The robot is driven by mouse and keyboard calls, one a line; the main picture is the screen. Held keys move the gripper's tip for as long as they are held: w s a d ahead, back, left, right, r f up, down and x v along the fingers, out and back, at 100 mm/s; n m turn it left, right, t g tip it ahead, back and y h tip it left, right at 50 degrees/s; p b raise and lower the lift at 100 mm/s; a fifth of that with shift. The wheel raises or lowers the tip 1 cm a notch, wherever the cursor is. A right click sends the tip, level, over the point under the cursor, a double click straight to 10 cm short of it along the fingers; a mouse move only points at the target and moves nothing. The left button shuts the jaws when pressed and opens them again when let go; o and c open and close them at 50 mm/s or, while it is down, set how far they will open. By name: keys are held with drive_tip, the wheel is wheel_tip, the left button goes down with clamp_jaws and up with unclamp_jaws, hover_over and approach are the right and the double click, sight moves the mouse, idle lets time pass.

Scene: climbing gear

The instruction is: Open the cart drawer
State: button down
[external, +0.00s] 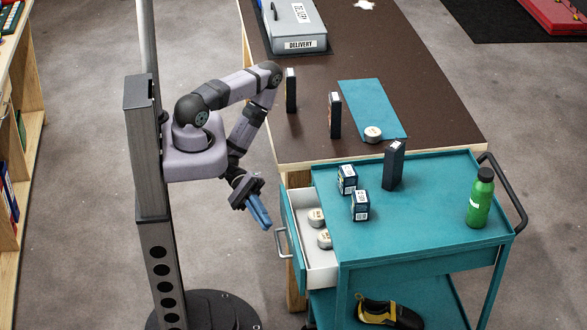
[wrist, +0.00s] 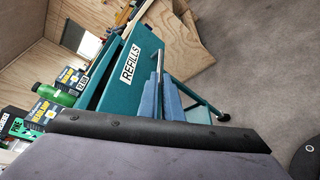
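The teal cart (external: 430,212) stands at the lower right in the external view. Its drawer (external: 290,219) is pulled out partway to the left, showing a white interior with two round pale items (external: 317,217) inside. A grey bar handle (external: 281,243) is on its front. In the wrist view the drawer front (wrist: 127,78) carries a "REFILLS" label, and the handle shows at the fingertips. My gripper (external: 267,226) points down, its blue fingertips close to the handle's left side. The fingers (wrist: 162,82) are near each other; I cannot tell whether they touch the handle.
Two small boxes (external: 360,205), a dark upright box (external: 394,165) and a green bottle (external: 481,198) stand on the cart top. A shoe (external: 388,314) is on the lower shelf. The brown table (external: 400,70) is behind. The floor left of the drawer is clear up to my base.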

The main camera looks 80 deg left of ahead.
drive_tip(key=s+a+f+m+g+y+p, duration=0.25)
drive_tip(key=a+f+m+g+y, duration=0.25)
drive_tip(key=a+f+y, duration=0.6)
drive_tip(key=s+a+r+m+g+y+p, duration=0.15)
drive_tip(key=a+g+y+p, duration=0.3)
drive_tip(key=a, duration=0.65)
drive_tip(key=s+d+r+g+p, duration=0.2)
drive_tip(key=d+r+g, duration=0.45)
drive_tip(key=r, duration=0.65)
drive_tip(key=w+d+r+m+t, duration=0.1)
drive_tip(key=w+d+r, duration=0.1)
drive_tip(key=w+d, duration=0.1)
drive_tip(key=w+d+r+m+t+h, duration=0.1)
drive_tip(key=w+d+r, duration=0.2)
drive_tip(key=w, duration=0.3)
drive_tip(key=w+d+r+m+t, duration=0.1)
drive_tip(key=w+d+r, duration=0.2)
drive_tip(key=w+d, duration=0.1)
drive_tip(key=shift+w+d+h, duration=0.25)
drive_tip(key=shift+d, duration=0.2)
drive_tip(key=w+t, duration=0.4)
drive_tip(key=w, duration=0.4)
drive_tip(key=p, duration=0.3)
hover_over(297, 214)
drive_tip(key=shift+m, duration=0.35)
drive_tip(key=shift+d+f, duration=0.1)
drive_tip(key=shift+f, duration=4.65)
